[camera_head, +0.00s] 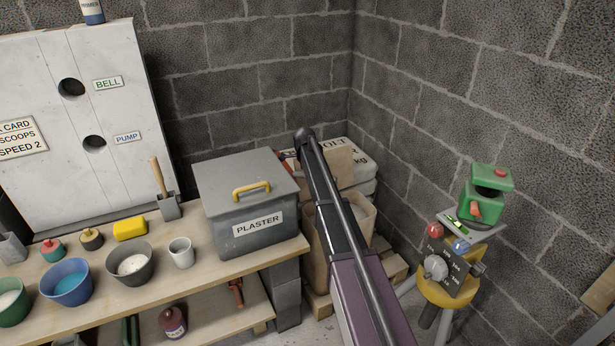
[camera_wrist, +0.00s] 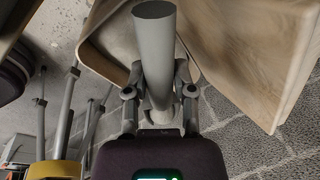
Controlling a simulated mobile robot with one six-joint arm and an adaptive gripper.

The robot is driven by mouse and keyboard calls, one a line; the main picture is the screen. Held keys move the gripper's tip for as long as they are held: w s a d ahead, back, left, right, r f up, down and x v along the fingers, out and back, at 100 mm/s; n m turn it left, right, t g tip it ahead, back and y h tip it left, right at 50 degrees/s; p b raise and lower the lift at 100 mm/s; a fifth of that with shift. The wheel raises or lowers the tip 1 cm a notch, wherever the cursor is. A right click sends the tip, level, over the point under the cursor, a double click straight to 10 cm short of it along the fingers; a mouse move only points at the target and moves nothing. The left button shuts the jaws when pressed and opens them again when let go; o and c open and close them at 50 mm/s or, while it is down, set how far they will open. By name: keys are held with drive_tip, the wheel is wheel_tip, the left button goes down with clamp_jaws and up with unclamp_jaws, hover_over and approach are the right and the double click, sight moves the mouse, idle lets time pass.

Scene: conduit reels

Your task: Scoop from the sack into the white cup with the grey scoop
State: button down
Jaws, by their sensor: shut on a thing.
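The white cup (camera_head: 181,254) stands upright on the wooden bench, left of the grey plaster box. In the head view, my gripper is hidden.
The lidded plaster box (camera_head: 250,195) stands at the bench's right end. A yellow stand (camera_head: 450,285) with knobs is at right. Block walls close the corner.

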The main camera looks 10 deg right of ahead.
drive_tip(key=shift+w+d+p+v, duration=0.15)
drive_tip(key=shift+p+v, duration=0.55)
drive_tip(key=shift+v, duration=0.1)
drive_tip(key=shift+w+d+p+v, duration=0.1)
drive_tip(key=shift+p+v, duration=0.6)
drive_tip(key=shift+v, duration=0.05)
drive_tip(key=w+d+p+v, duration=0.1)
drive_tip(key=w+p+v, duration=0.1)
drive_tip(key=p+v, duration=1.4)
drive_tip(key=w+d+r+p+v, duration=0.1)
drive_tip(key=w+d+p+v, duration=0.1)
drive_tip(key=p+v, duration=1.4)
drive_tip(key=shift+w+r+p, duration=0.4)
drive_tip(key=shift+w+p, duration=0.1)
drive_tip(key=shift+w, duration=0.3)
drive_tip(key=shift+r+p, duration=0.45)
drive_tip(key=shift+r, duration=0.05)
drive_tip(key=shift+a, duration=0.1)
